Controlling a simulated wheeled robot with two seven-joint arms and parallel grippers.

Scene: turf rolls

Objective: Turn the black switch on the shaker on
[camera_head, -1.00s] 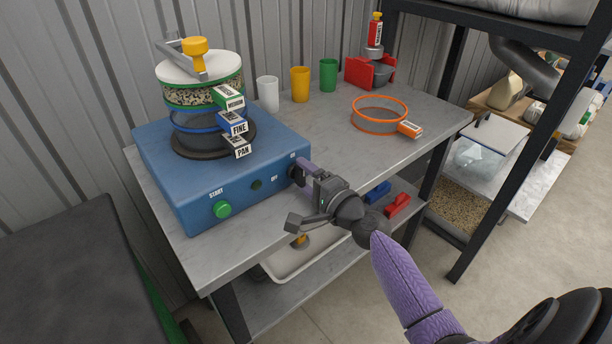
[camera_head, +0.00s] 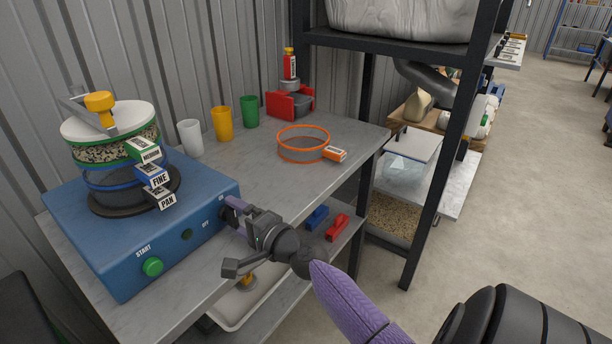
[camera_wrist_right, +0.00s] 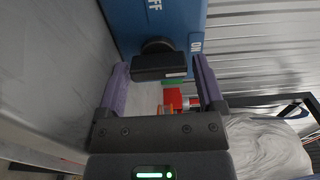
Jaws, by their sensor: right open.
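The blue shaker (camera_head: 90,237) stands on the grey table at the left, with a stack of sieves labelled MEDIUM, FINE and PAN on top. Its front carries a green START button (camera_head: 152,267) and OFF and ON lettering. The black switch (camera_wrist_right: 160,66) shows in the right wrist view on the shaker's blue face, its bar between my open fingers, with a gap on both sides. In the head view, my right gripper (camera_head: 234,209) is at the front right of the shaker and mostly hides the switch. My left gripper is not in view.
White, yellow (camera_head: 221,123) and green cups stand behind the shaker. An orange-rimmed sieve (camera_head: 303,143) lies on the table's right part. A dark shelf post (camera_head: 440,160) rises at the right. Blue and red items and a white tray are on the lower shelf.

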